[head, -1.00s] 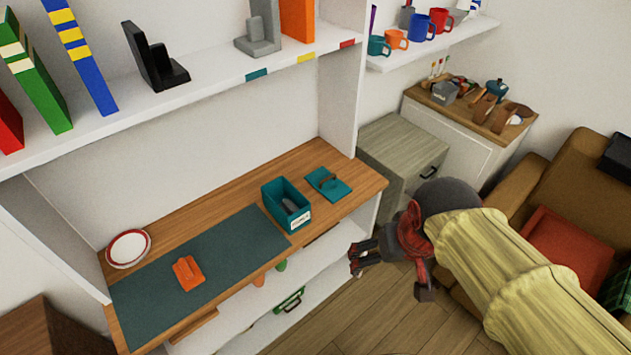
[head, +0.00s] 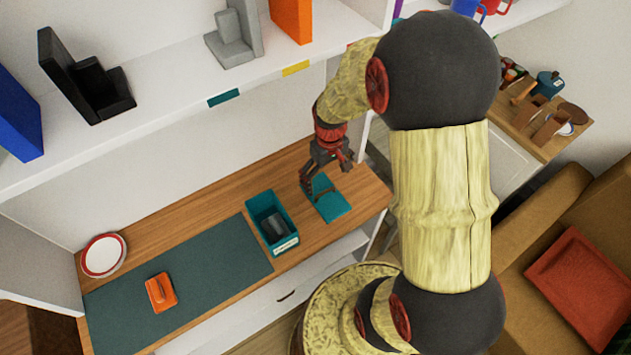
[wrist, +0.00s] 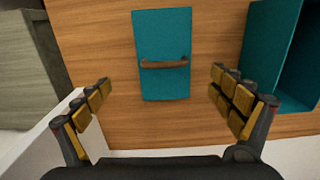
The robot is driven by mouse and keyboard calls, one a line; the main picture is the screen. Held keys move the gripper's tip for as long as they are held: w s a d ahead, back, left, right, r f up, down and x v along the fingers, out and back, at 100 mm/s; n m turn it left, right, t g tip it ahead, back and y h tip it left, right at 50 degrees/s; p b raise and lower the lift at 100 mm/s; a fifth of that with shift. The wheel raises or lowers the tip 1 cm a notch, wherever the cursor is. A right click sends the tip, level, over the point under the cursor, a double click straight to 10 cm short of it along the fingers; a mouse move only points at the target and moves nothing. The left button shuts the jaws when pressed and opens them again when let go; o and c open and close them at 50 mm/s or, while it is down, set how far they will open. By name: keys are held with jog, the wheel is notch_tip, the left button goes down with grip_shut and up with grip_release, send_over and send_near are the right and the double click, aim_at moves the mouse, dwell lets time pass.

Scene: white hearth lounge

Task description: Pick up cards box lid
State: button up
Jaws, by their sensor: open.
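The cards box lid is a flat teal panel (wrist: 163,25) with a brown bar handle (wrist: 165,63) across it, lying on the wooden desk top. In the head view the lid (head: 333,207) lies to the right of the open teal cards box (head: 262,208), partly hidden by my gripper (head: 325,178). In the wrist view my gripper (wrist: 158,95) is open and empty, its fingers spread wider than the lid on either side. The handle lies ahead of the fingertips, between their lines. The fingers appear apart from the lid.
The teal box, with dark contents, stands close beside the lid. A dark mat (head: 190,283), an orange object (head: 160,292) and a red-rimmed plate (head: 103,255) occupy the desk's left. A white shelf (head: 180,100) overhangs behind. A grey-green cabinet (wrist: 25,70) adjoins the desk.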

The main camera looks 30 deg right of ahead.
aim_at(325, 191)
jog(key=shift+s+a+f, duration=0.15)
jog(key=shift+s+f, duration=0.05)
jog(key=shift+f, duration=0.3)
jog(key=shift+w+f+b, duration=0.15)
jog(key=shift+f+b, duration=0.25)
jog(key=shift+f, duration=0.5)
jog(key=f, duration=0.1)
jog(key=f+b, duration=0.1)
jog(key=f, duration=0.1)
jog(key=f+b, duration=0.1)
jog(key=f, duration=0.1)
jog(key=shift+a, duration=0.25)
jog(key=shift+c, duration=1.2)
jog(key=c, duration=1)
